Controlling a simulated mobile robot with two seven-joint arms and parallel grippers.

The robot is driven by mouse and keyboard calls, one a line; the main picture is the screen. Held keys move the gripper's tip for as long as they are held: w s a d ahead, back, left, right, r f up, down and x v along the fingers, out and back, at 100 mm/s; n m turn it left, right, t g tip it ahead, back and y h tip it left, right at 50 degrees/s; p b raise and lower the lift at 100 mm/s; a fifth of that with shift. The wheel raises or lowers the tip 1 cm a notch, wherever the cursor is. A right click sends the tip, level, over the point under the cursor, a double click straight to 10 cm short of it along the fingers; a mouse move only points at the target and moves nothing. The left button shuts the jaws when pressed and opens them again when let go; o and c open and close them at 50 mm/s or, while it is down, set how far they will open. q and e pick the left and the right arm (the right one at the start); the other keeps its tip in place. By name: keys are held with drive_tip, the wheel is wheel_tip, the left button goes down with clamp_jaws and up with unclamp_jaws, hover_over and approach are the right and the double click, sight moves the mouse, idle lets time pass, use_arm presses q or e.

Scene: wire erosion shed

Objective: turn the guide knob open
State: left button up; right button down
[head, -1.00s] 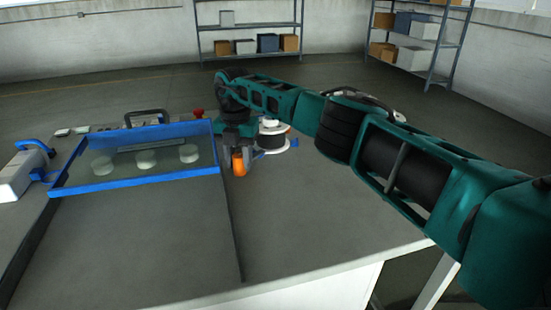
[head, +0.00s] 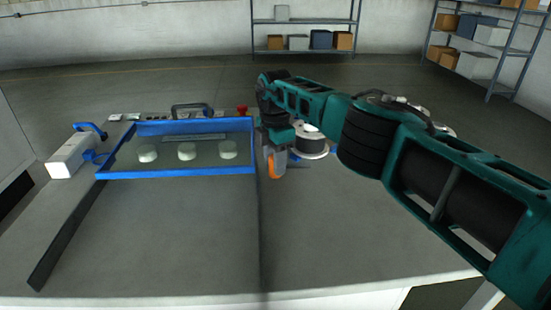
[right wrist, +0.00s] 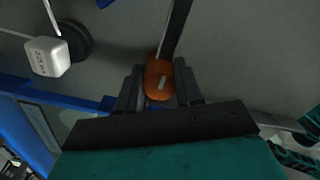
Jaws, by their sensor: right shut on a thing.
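The guide knob is the orange piece (head: 277,164) just right of the blue-framed tray in the head view. It also shows in the right wrist view (right wrist: 159,80), with a small pale mark on its face and a dark bar running away behind it. My right gripper (right wrist: 159,88) is shut on the knob, with one dark finger on each side. In the head view my right gripper (head: 273,155) reaches down at the knob and partly hides it. My left gripper is not in view.
The blue-framed tray (head: 178,175) holds white round pieces. A white spool (head: 310,142) stands right of the knob, close to my arm. A red button (head: 242,110) is behind it. A white box (head: 68,158) stands at left. The front of the table (head: 180,240) is clear.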

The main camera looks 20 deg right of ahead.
drive_tip(key=shift+w+d+r, duration=0.1)
idle(0.3)
drive_tip(key=c, duration=1)
unclamp_jaws()
wheel_tip(320, 180, up, 13)
drive_tip(key=shift+f+p, duration=0.1)
drive_tip(key=shift+p, duration=0.3)
